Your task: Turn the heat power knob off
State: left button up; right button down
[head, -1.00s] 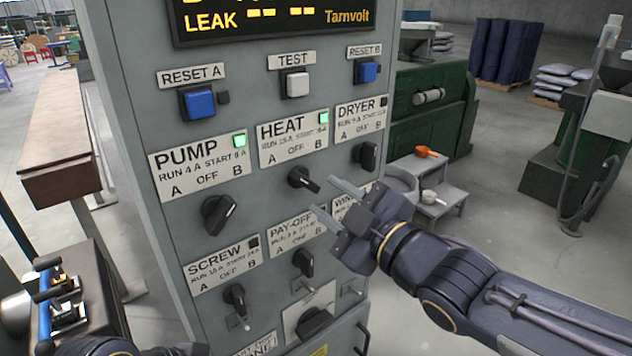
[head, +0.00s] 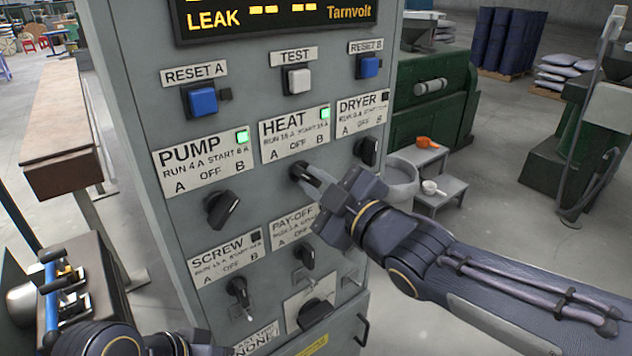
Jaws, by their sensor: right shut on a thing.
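The black heat power knob (head: 299,170) sits below the HEAT label plate (head: 293,135) on the grey cabinet front. The green lamp (head: 325,113) on that plate is lit. My right gripper (head: 309,178) comes in from the right and is shut on the heat knob. Its fingers cover the knob's right part, so its pointer direction cannot be read. Part of my left arm (head: 110,338) shows at the bottom left; its gripper is not in view.
The pump knob (head: 222,209) is left of the heat knob, with its own green lamp (head: 243,137) lit. The dryer knob (head: 367,151) is at the right, close above my gripper. The pay-off knob (head: 304,256) and screw knob (head: 238,291) are below.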

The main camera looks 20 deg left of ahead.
jog(key=m+b, duration=0.2)
jog(key=m, duration=0.1)
jog(key=shift+f, duration=0.1)
jog(key=m+b, duration=0.1)
jog(key=m, duration=0.4)
jog(key=shift+m+b, duration=0.3)
jog(key=shift+m, duration=0.1)
dwell(0.4)
jog(key=c, duration=1.4)
grip_release()
jog(key=shift+c, duration=0.2)
